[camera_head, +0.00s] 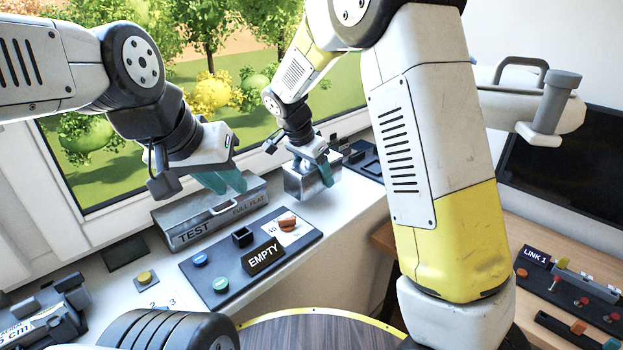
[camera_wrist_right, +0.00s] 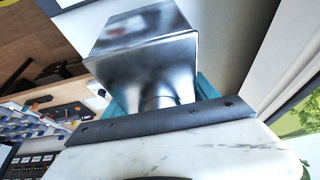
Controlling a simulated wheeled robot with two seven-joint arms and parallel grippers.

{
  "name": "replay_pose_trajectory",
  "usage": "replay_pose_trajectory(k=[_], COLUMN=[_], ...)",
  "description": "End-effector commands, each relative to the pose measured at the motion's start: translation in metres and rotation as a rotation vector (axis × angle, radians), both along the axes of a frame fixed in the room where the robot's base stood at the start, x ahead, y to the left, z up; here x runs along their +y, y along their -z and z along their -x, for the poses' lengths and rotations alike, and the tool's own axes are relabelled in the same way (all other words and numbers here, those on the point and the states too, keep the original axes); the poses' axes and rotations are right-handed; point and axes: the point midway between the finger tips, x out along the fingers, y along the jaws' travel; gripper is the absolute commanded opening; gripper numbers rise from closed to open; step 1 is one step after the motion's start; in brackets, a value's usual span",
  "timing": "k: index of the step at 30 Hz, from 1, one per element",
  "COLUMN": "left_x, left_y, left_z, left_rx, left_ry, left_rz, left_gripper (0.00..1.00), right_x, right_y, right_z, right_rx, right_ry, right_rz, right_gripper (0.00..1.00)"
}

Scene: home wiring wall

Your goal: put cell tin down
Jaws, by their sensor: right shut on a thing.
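The cell tin, a shiny grey metal box (camera_head: 300,184), is in my right gripper (camera_head: 318,168) above the right part of the window sill. In the right wrist view the tin (camera_wrist_right: 150,60) fills the upper middle, with teal fingers on both sides of it. Whether its underside touches the sill cannot be told. My left gripper (camera_head: 222,182) hangs just above the grey TEST box (camera_head: 185,222), its two teal fingers a little apart with nothing seen between them.
A dark board (camera_head: 235,285) with an EMPTY sign (camera_head: 263,257), coloured buttons and a small black socket lies in front of the TEST box. A dark flat pad (camera_head: 125,253) lies left of it. A desk with a LINK 1 panel (camera_head: 565,285) and a monitor (camera_head: 570,165) is at right.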

Motion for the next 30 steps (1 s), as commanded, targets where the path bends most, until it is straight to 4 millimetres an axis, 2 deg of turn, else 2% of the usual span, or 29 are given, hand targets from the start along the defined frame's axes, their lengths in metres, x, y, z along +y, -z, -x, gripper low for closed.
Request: replay_pose_trajectory(k=[4,11,21,22,25,30], left_x=[0.000,0.000,0.000,0.000,0.000,0.000], left_y=[0.000,0.000,0.000,0.000,0.000,0.000], left_z=[0.000,0.000,0.000,0.000,0.000,0.000], left_rx=[0.000,0.000,0.000,0.000,0.000,0.000], left_ry=[0.000,0.000,0.000,0.000,0.000,0.000], left_rz=[0.000,0.000,0.000,0.000,0.000,0.000], left_gripper=[0.24,0.24,0.24,0.24,0.24,0.24], right_x=[0.000,0.000,0.000,0.000,0.000,0.000], right_y=[0.010,0.040,0.043,0.044,0.043,0.043], right_z=[0.000,0.000,0.000,0.000,0.000,0.000], right_rx=[-0.001,0.001,-0.002,0.000,-0.001,0.000], right_ry=[-0.001,-0.002,-0.002,-0.001,0.000,-0.001], right_rz=[0.000,0.001,0.000,0.000,-0.001,0.000], right_gripper=[0.17,0.17,0.17,0.69,0.89,0.89])
